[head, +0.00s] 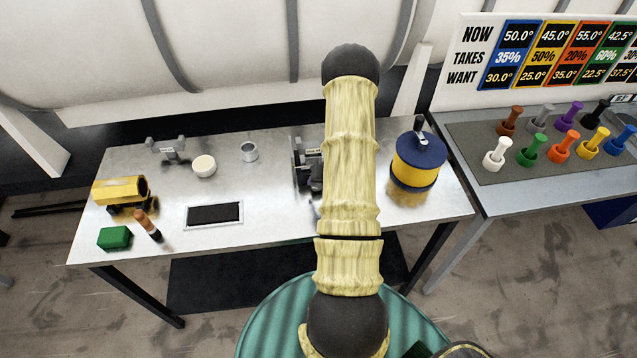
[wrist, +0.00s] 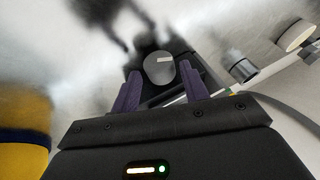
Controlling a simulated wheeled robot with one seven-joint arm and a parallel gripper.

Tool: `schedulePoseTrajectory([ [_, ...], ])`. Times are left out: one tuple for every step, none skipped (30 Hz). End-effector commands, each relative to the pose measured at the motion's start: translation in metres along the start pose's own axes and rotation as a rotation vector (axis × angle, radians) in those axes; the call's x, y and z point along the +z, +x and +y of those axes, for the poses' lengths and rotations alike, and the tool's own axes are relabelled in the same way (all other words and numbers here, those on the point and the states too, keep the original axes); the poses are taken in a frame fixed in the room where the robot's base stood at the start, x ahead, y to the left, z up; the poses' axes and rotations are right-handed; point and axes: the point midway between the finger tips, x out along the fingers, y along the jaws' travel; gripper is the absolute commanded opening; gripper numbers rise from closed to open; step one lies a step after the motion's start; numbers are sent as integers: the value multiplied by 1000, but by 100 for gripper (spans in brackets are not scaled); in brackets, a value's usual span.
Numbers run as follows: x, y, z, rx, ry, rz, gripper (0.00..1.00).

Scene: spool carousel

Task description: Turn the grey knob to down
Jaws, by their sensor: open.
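The grey knob (wrist: 159,68) is round with a short white mark that points to the right in the wrist view. It sits on a dark mount (wrist: 150,95). My gripper (wrist: 160,88) is open, with its two purple fingers spread to the left and right, and the knob shows in the gap between the fingertips. I cannot tell whether the fingers touch the knob. In the head view, part of a dark device (head: 302,166) shows on the metal table; my arm hides the rest, and neither the knob nor my fingers can be made out there.
The metal table (head: 270,222) also holds a yellow-and-blue drum (head: 415,165) right of the arm. A metal cup (head: 249,152), white bowl (head: 204,166), black pad (head: 214,214), green block (head: 114,238) and yellow roll (head: 120,190) stand left. Coloured pegs stand on a right-hand table (head: 480,205).

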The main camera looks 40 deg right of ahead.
Motion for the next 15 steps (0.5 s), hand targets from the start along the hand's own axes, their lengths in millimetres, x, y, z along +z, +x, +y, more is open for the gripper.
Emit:
schedulePoseTrajectory([
  [0,6,0,0,0,-2,45],
  [0,9,0,0,-1,-2,45],
  [0,13,0,0,-1,-2,45],
  [0,16,0,1,-1,-1,45],
  [0,18,0,1,-1,-2,45],
  [0,20,0,1,0,-1,45],
  [0,21,0,1,0,-1,45],
  [0,22,0,1,0,0,45],
  [0,23,0,1,0,1,45],
  [0,23,1,1,0,1,45],
  [0,23,1,1,0,1,45],
  [0,23,1,1,0,1,45],
  [0,23,1,1,1,1,45],
  [0,23,1,1,1,1,45],
  [0,23,0,1,1,1,45],
])
